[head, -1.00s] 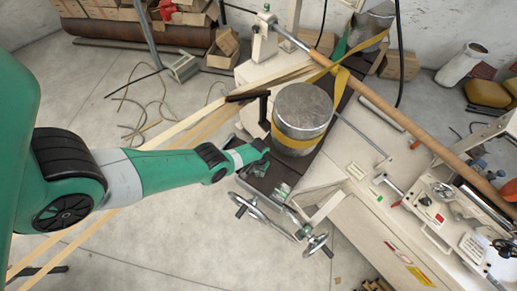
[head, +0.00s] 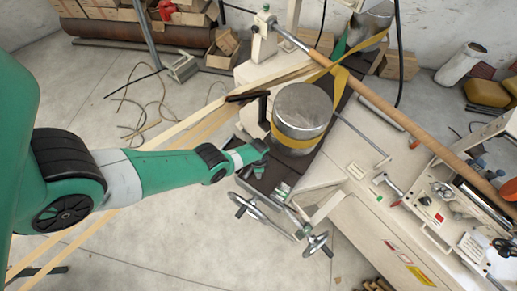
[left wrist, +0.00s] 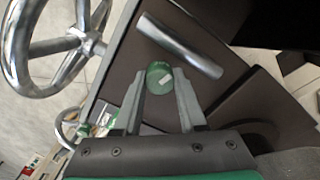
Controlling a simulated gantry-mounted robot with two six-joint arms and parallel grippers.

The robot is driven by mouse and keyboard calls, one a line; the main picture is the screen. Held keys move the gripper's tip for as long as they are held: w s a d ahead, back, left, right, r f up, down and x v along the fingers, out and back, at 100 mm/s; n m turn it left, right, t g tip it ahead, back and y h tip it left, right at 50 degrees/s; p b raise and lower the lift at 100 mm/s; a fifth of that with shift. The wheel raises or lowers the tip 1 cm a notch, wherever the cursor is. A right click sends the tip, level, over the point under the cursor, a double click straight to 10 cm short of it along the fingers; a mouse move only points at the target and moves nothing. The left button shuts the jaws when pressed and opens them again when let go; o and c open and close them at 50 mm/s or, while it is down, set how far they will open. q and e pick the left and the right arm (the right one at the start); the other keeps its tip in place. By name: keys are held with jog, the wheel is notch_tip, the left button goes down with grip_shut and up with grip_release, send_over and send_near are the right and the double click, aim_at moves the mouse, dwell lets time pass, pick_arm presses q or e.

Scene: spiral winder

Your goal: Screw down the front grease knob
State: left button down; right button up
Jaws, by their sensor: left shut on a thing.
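A round green grease knob (left wrist: 160,78) with a small pale mark on its top sits on the dark machine plate in the left wrist view. My left gripper (left wrist: 158,84) is around it, one finger on each side, shut on the knob. In the head view my left gripper (head: 259,168) is just below and left of the large metal cylinder, over the dark plate. The knob is too small and covered to make out clearly there. My right gripper is in neither current view.
A metal bar (left wrist: 180,45) lies just beyond the knob. A chrome handwheel (left wrist: 40,45) stands at the left of the wrist view. The metal cylinder (head: 301,112) with a yellow band and a handwheel (head: 248,207) are close to my gripper in the head view.

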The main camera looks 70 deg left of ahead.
pick_arm(q)
jog(key=m, duration=0.6)
jog(key=shift+m, duration=0.3)
jog(key=m, duration=0.5)
jog(key=shift+m, duration=0.3)
jog(key=shift+c, duration=2.4)
grip_release()
